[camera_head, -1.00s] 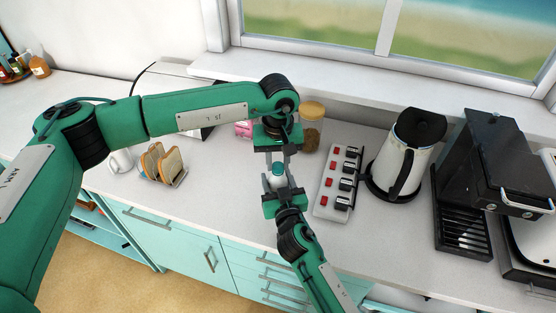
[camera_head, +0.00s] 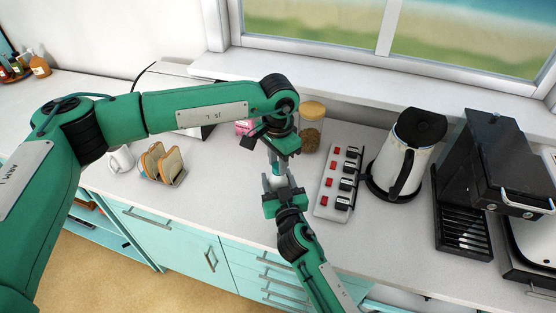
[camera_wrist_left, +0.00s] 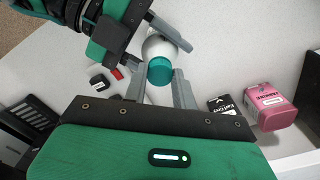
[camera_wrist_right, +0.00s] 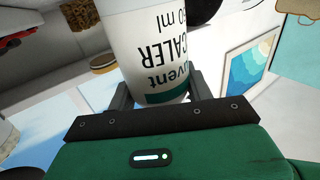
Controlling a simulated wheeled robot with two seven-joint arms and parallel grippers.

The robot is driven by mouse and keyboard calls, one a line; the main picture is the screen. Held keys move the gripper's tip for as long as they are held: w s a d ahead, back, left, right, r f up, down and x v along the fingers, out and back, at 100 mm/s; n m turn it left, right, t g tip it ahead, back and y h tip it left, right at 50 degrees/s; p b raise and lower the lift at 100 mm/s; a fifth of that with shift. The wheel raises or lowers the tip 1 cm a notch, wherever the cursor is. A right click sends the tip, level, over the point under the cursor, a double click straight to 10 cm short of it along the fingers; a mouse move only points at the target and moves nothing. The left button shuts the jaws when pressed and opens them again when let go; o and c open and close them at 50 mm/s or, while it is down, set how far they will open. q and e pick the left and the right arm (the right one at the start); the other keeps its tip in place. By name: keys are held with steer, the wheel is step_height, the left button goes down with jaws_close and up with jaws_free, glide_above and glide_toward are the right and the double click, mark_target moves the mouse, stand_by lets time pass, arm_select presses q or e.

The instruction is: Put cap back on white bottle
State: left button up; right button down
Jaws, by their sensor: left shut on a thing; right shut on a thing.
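The white bottle (camera_head: 277,183) is upright above the counter, with my right gripper (camera_head: 279,188) shut around its body. In the right wrist view the white bottle (camera_wrist_right: 155,45) shows dark lettering and a green band. The teal cap (camera_wrist_left: 160,71) is between the fingertips of my left gripper (camera_wrist_left: 160,78), which is shut on it. In the left wrist view the cap lies over the bottle's top (camera_wrist_left: 158,46), in line with it. I cannot tell whether the cap is seated or threaded.
A power strip (camera_head: 339,181) with red switches and a kettle (camera_head: 399,155) stand to the right, beside a black coffee machine (camera_head: 492,165). A jar (camera_head: 312,125) and pink box (camera_head: 243,127) are behind. A toast rack (camera_head: 161,163) stands left. The front counter is clear.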

arm_select(q)
steer(key=o, duration=0.9)
steer(key=shift+o, duration=0.2)
steer(key=shift+r, duration=2.3)
steer(key=shift+c, duration=0.4)
